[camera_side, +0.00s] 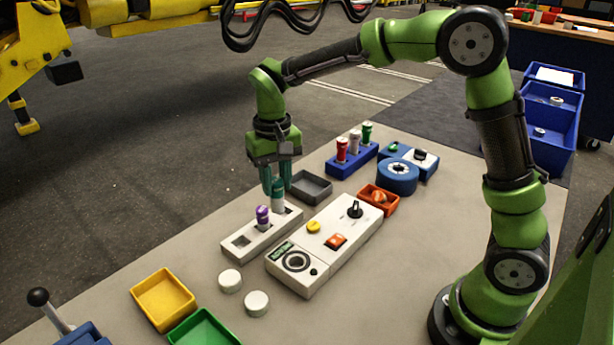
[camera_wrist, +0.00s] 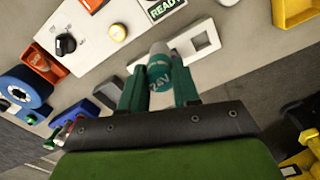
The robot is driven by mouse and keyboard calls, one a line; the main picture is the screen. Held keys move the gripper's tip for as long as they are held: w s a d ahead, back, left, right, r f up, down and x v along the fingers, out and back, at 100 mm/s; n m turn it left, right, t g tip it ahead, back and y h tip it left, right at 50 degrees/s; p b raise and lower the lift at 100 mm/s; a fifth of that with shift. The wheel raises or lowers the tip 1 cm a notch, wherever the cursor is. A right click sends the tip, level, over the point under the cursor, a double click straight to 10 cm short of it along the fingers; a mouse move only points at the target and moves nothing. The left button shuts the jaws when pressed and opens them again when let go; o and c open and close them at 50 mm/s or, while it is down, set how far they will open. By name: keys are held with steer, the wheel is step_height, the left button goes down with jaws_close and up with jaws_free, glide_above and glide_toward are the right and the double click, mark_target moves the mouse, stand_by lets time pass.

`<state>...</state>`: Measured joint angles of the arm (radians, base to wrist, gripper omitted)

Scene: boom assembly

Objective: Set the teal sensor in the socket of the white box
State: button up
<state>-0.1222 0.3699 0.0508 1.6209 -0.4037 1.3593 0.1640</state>
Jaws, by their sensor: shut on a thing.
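The teal sensor (camera_side: 278,198) is upright between the fingers of my gripper (camera_side: 277,186), which is shut on it. The white box (camera_side: 245,243) is a long low block with sockets in its top. The sensor is over the box's far right end; I cannot tell whether its lower end is in the socket there. A purple sensor (camera_side: 262,216) stands in the box next to it, and a socket at the near left end is empty. In the wrist view the teal sensor (camera_wrist: 159,74) shows lettering and a grey end, with the white box (camera_wrist: 207,44) beyond it.
A white control panel (camera_side: 312,262) with a knob and buttons lies just right of the box. Behind are a dark grey tray (camera_side: 311,188) and a blue rack (camera_side: 349,165) with several sensors. Yellow (camera_side: 163,300) and green trays and two white discs are in front.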

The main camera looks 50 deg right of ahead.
steer(key=s+a+n, duration=0.3)
steer(key=s+a, duration=0.1)
steer(key=s, duration=0.4)
steer(key=shift+s+d+f, duration=0.1)
steer(key=shift+d+f, duration=0.05)
steer(key=shift+f, duration=1.3)
steer(key=shift+d+f, duration=0.1)
steer(key=shift+f, duration=1.3)
steer(key=shift+f, duration=0.85)
steer(key=shift+f, duration=1.1)
steer(key=shift+f, duration=0.15)
steer(key=o, duration=1.1)
